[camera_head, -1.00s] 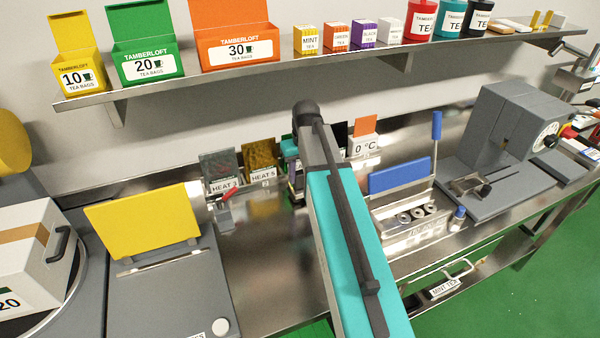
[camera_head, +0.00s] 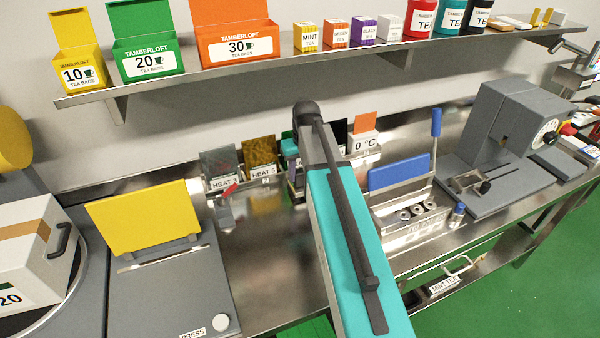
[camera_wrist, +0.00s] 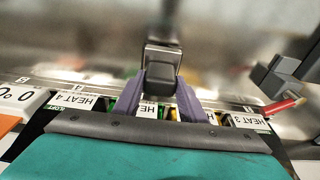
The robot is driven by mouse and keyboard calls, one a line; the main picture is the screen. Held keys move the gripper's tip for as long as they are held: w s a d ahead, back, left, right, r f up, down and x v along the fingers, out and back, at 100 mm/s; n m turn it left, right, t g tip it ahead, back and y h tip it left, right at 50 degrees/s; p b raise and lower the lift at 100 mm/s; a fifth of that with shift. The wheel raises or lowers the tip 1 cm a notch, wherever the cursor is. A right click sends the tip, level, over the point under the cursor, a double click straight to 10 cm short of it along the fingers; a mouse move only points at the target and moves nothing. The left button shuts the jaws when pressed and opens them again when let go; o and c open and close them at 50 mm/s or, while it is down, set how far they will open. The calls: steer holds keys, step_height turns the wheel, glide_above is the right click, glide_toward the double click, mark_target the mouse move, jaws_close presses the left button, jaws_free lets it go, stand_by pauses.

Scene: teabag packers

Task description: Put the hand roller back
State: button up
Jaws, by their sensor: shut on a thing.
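My gripper (camera_wrist: 161,88) has two purple fingers, seen in the wrist view, closed on a dark grey block with a pale metallic top. I take this held piece to be the hand roller (camera_wrist: 161,74); its far end is blurred. In the head view my teal arm reaches over the bench and largely hides the gripper and what it holds. The gripper is by the back row of labelled plates, where HEAT 4 (camera_wrist: 75,99) and HEAT 3 (camera_wrist: 248,121) labels show in the wrist view.
A grey fixture with a red handle (camera_head: 229,189) stands left of my arm. The yellow-lidded press (camera_head: 145,220) is further left. The blue-handled unit (camera_head: 400,175) and a grey machine (camera_head: 510,135) stand right. A shelf (camera_head: 260,75) with tea boxes hangs above. Bench between press and arm is mostly clear.

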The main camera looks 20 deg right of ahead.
mark_target(303, 188)
steer(key=o, duration=0.9)
steer(key=shift+s+f, duration=0.15)
steer(key=shift+f, duration=0.5)
steer(key=o, duration=0.4)
steer(key=shift+w, duration=0.2)
steer(key=shift+o, duration=0.2)
steer(key=shift+r, duration=0.25)
steer(key=shift+r+p, duration=0.35)
steer(key=shift+r, duration=0.3)
step_height(303, 188, up, 12)
steer(key=s+b, duration=0.1)
steer(key=b, duration=0.2)
steer(key=shift+s+f, duration=0.2)
steer(key=shift+s, duration=0.2)
